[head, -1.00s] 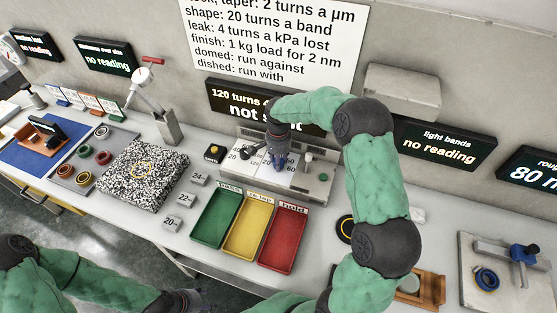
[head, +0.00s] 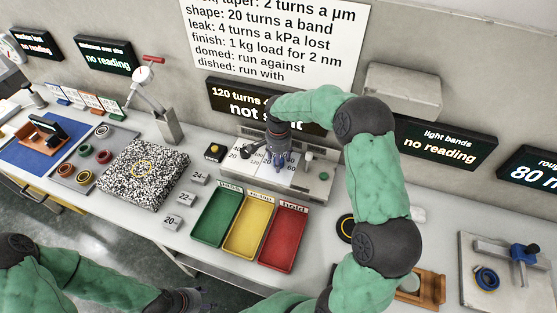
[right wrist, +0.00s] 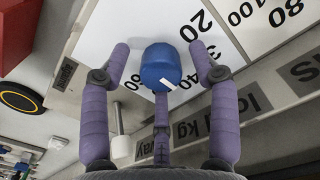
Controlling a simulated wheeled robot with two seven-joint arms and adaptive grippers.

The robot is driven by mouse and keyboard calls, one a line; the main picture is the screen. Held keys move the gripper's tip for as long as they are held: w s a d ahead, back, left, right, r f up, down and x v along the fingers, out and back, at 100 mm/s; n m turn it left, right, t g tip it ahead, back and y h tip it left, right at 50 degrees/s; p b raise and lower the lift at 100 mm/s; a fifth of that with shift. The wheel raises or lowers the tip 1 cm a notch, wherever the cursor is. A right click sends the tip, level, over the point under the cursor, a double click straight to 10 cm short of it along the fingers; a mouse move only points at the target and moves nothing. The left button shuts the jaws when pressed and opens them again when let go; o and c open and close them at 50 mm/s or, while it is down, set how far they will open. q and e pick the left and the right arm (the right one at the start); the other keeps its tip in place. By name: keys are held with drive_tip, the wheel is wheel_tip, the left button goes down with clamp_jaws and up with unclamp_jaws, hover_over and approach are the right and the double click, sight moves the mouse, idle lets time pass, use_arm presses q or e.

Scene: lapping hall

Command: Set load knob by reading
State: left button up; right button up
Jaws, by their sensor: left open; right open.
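The blue load knob (right wrist: 160,66), with a white pointer mark, shows in the right wrist view on a white dial face printed with numbers. My right gripper (right wrist: 162,82) is open, its fingers spread around the knob with gaps at both sides. In the head view my right gripper (head: 280,160) is over the control panel (head: 318,187), and its hand hides part of the dials. My left gripper (head: 200,300) is at the bottom edge of the head view, away from the bench, open and partly cut off.
Green (head: 216,218), yellow (head: 249,227) and red (head: 283,239) trays stand in front of the panel. A speckled plate (head: 150,190) lies left. The panel's wall display is partly hidden by my right arm.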

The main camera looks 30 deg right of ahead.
wheel_tip(320, 180, up, 12)
drive_tip(key=shift+f, duration=0.25)
idle(0.6)
